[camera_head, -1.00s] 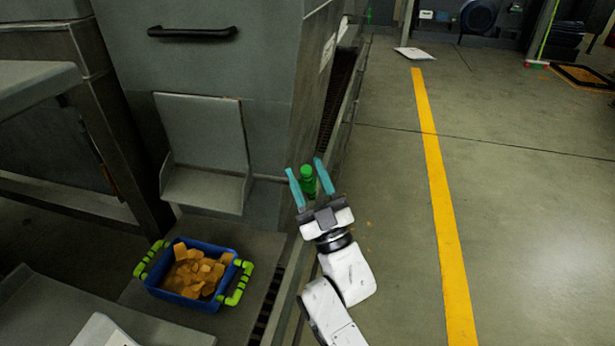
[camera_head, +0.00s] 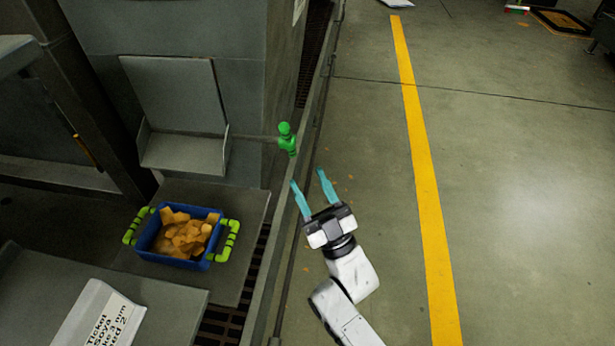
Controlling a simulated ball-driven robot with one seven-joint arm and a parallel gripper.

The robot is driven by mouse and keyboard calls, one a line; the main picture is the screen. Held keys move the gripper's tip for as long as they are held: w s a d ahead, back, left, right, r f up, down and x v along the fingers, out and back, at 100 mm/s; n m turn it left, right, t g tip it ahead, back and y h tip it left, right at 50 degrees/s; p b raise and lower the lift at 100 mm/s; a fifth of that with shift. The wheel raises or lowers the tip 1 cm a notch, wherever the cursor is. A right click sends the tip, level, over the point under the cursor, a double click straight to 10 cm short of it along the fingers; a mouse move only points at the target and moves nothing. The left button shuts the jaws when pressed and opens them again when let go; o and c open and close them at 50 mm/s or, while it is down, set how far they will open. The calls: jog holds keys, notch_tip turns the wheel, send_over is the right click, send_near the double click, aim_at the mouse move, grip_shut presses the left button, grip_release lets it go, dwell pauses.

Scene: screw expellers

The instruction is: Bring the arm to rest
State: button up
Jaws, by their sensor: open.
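My gripper (camera_head: 312,188) has two teal fingers spread apart with nothing between them. It is open and points up the picture, over the floor beside the machine's rail. My white arm reaches in from the bottom right of centre. A green valve-like handle (camera_head: 287,139) on a thin rod stands just beyond the fingertips, up and to the left. The fingers look apart from it.
A blue crate (camera_head: 187,261) with lime handles holds several tan chunks below a grey chute (camera_head: 184,150). A metal rail (camera_head: 300,170) and floor grating run along the machine. A printed sheet (camera_head: 98,318) lies at lower left. Open floor (camera_head: 500,220) and a yellow line (camera_head: 424,170) are at right.

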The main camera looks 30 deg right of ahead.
dwell(0.4)
jog(key=s+d+f+m+g+h, duration=0.2)
jog(key=d+f+g, duration=0.1)
jog(key=f+g, duration=0.45)
jog(key=s+d+f+m+g+h, duration=0.1)
jog(key=s+d+f+g, duration=0.15)
jog(key=f+g, duration=0.45)
jog(key=s+d+f+m+g, duration=0.1)
jog(key=s+f+g, duration=0.3)
jog(key=s, duration=0.7)
jog(key=s+d+f+m+g, duration=0.15)
jog(key=s+g, duration=0.45)
jog(key=s, duration=0.6)
notch_tip(320, 180, up, 36)
jog(key=p, duration=3.5)
jog(key=shift+s+a+r+h+p, duration=0.15)
jog(key=shift+s+h+p, duration=0.2)
jog(key=shift+h, duration=0.05)
jog(key=shift+g, duration=0.25)
